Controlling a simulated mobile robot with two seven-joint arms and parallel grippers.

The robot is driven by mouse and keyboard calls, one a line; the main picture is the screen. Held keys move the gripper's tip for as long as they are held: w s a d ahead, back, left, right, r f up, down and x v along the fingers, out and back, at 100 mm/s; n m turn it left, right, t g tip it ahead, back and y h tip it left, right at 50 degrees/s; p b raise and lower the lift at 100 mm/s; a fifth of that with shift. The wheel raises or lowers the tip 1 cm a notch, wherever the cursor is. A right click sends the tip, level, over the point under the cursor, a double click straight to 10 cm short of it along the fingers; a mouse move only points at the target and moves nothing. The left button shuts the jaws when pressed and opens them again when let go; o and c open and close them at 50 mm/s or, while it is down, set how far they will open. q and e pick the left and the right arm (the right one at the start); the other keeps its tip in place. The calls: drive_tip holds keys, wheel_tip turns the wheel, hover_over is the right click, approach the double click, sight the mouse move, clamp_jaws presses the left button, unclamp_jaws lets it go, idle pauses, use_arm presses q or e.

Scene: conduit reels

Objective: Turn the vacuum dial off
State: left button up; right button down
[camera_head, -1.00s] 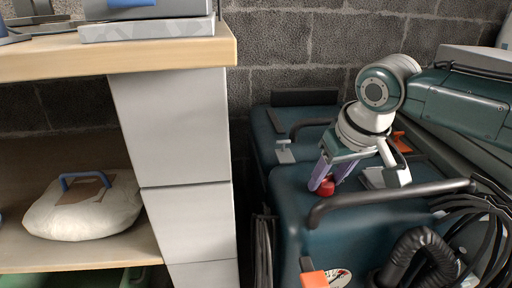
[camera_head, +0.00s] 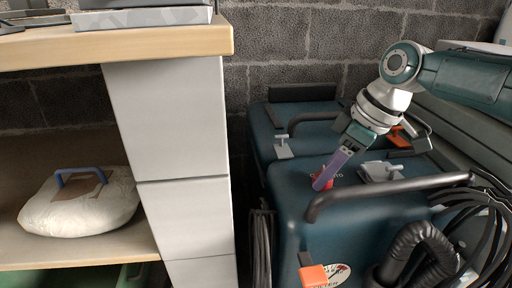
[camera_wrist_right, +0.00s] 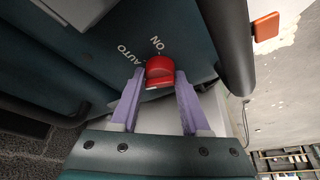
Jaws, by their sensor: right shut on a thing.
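The vacuum dial (camera_wrist_right: 160,72) is a red knob on the dark teal top of the vacuum (camera_head: 290,215). In the right wrist view the words ON and AUTO show beside it on the panel. My right gripper (camera_wrist_right: 155,88) has its two purple fingers on either side of the dial and is shut on it. In the head view the right gripper (camera_head: 322,184) points down at the vacuum top, and its fingers hide most of the dial. My left gripper is in neither current view.
A black handle bar (camera_head: 390,193) crosses above the vacuum top near the gripper. A black ribbed hose (camera_head: 418,250) and coiled cables lie at the right. A wooden shelf (camera_head: 120,45) with a white sack (camera_head: 80,205) stands at the left.

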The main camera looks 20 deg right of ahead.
drive_tip(key=n+b, duration=0.2)
drive_tip(key=shift+f+n+g+y, duration=0.15)
drive_tip(key=shift+n+g+y, duration=0.15)
drive_tip(key=shift+g+y, duration=0.1)
drive_tip(key=shift+n+b, duration=0.5)
drive_tip(key=shift+b, duration=0.05)
drive_tip(key=shift+c, duration=1.9)
unclamp_jaws()
drive_tip(key=shift+r, duration=0.2)
drive_tip(key=p+v, duration=0.6)
drive_tip(key=v, duration=0.4)
drive_tip(key=shift+d, duration=0.15)
